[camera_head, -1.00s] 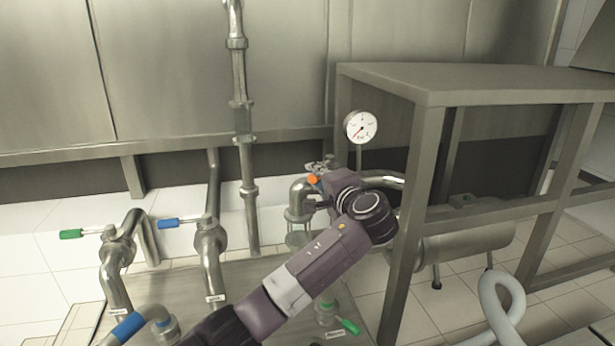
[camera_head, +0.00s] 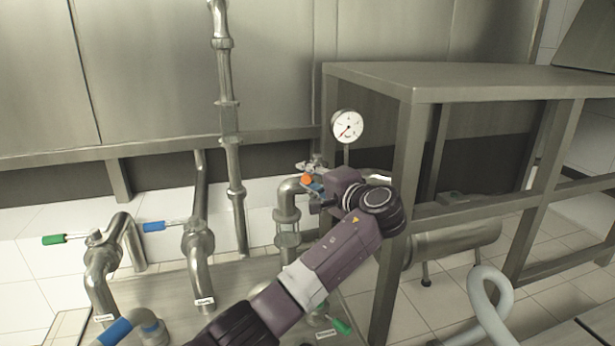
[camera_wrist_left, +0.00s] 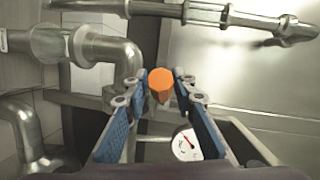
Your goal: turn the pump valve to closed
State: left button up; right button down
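An orange valve handle (camera_head: 306,179) shows beside the top of a bent steel pipe (camera_head: 288,196), below the pressure gauge (camera_head: 348,126); I take it for the pump valve, though its label is not in view. In the left wrist view the orange handle (camera_wrist_left: 161,83) is seen end-on between the two blue-padded fingers. My left gripper (camera_head: 312,180) is at the handle in the head view, its fingers partly hidden. In the wrist view the fingers of the left gripper (camera_wrist_left: 160,108) are apart, with gaps on both sides of the handle. My right gripper is not in view.
A steel table frame (camera_head: 408,170) stands close right of my left arm. Other pipes carry a green handle (camera_head: 62,239), blue handles (camera_head: 160,226) and a low green handle (camera_head: 341,326). A pale hose (camera_head: 490,310) lies at lower right.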

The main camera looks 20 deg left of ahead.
pick_arm(q)
jog(key=shift+o, duration=1.1)
jog(key=shift+s+d, duration=0.1)
jog(key=v, duration=1.1)
jog(key=shift+s+d, duration=0.2)
jog(key=shift+d, duration=0.1)
